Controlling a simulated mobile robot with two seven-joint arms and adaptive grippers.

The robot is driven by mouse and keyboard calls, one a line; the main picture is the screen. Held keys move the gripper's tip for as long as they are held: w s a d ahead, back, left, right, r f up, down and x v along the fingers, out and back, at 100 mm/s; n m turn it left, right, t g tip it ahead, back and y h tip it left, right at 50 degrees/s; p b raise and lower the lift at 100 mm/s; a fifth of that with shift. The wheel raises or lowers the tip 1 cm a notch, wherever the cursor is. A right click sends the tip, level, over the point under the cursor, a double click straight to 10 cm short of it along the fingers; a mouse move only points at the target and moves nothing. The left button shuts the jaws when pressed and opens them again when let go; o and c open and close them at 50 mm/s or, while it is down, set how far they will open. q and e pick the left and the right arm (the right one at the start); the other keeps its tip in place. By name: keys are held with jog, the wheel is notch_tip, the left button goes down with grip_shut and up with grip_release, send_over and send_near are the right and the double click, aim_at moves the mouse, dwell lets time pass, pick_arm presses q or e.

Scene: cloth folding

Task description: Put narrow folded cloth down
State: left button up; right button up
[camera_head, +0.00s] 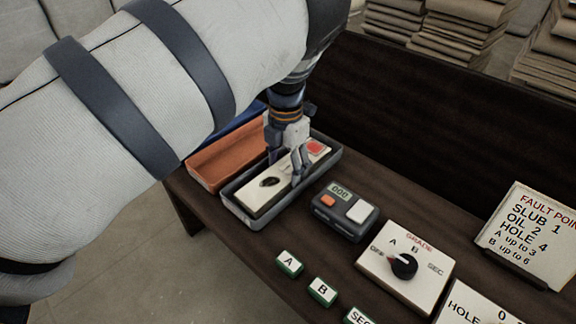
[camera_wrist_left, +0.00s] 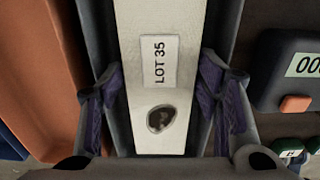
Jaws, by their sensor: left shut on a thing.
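The narrow folded cloth (camera_head: 253,194) is a long cream strip with a dark-edged hole near its front end and a red patch near its far end. It lies lengthwise within the outline of the grey tray (camera_head: 251,220); I cannot tell whether it touches the tray floor. My left gripper (camera_head: 298,170) is shut on the cloth from above, near its middle. In the left wrist view the cloth (camera_wrist_left: 132,95) sits between the two purple-padded fingers (camera_wrist_left: 160,100), with a "LOT 35" label and the hole showing. My right gripper is not in view.
An orange tray (camera_head: 212,167) stands left of the grey tray, with a blue one (camera_head: 228,124) partly hidden behind. A counter reading 000 (camera_head: 346,208) is close on the right. A grade dial (camera_head: 404,265), A and B blocks (camera_head: 322,291) and a fault-point sign (camera_head: 530,230) stand further right.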

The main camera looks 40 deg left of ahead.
aim_at(286, 169)
pick_arm(q)
jog(key=shift+r, duration=0.15)
jog(key=o, duration=1)
jog(key=shift+c, duration=0.2)
notch_tip(286, 169, up, 12)
jog(key=p, duration=0.2)
